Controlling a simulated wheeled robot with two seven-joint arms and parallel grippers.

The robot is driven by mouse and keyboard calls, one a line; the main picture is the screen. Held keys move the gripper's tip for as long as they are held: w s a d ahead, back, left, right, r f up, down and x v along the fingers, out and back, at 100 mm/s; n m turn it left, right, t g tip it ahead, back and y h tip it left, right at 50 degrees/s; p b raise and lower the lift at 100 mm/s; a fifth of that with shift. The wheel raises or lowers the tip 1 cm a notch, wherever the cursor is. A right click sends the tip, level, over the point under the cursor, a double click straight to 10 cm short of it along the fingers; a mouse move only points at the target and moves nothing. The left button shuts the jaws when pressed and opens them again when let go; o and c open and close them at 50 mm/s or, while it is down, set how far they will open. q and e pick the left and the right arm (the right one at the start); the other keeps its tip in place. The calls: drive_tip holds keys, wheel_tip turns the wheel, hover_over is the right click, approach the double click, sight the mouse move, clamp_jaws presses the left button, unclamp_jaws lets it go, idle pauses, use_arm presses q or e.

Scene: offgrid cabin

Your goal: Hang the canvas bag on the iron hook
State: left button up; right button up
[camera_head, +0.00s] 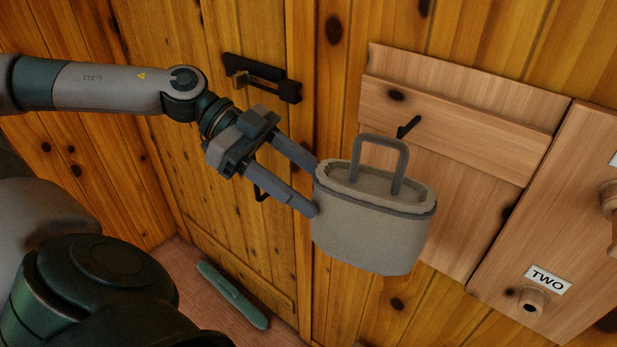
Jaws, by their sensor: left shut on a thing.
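The canvas bag (365,235) is a light grey-beige bag with a darker rim and a grey upright handle loop (381,150). My left gripper (316,188) is shut on the bag's left side and holds it upright in the air before the wall. The iron hook (408,127) is a small dark peg on a pale wooden board. In the picture it shows just right of the top of the handle loop. I cannot tell whether the loop touches it or how far apart they are in depth. My right gripper does not show.
The pale board (460,105) is fixed on the plank wall. A second board (560,220) at the right has a peg (531,300) under a label "TWO". A dark latch (262,78) sits on the door behind my left arm. A teal object (232,295) lies on the floor.

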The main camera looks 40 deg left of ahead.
use_arm(q)
drive_tip(key=shift+w, duration=0.2)
drive_tip(key=w+p, duration=0.3)
drive_tip(key=w, duration=0.5)
drive_tip(key=shift+a+f, duration=0.2)
drive_tip(key=shift+f, duration=0.15)
drive_tip(key=shift+w+a+f+p, duration=0.15)
drive_tip(key=shift+w+p, duration=0.15)
drive_tip(key=shift+p, duration=0.15)
drive_tip(key=shift+w, duration=0.15)
drive_tip(key=shift+c, duration=1.1)
drive_tip(key=shift+w+f+p, duration=0.15)
drive_tip(key=shift+f+p, duration=0.05)
drive_tip(key=shift+p, duration=0.15)
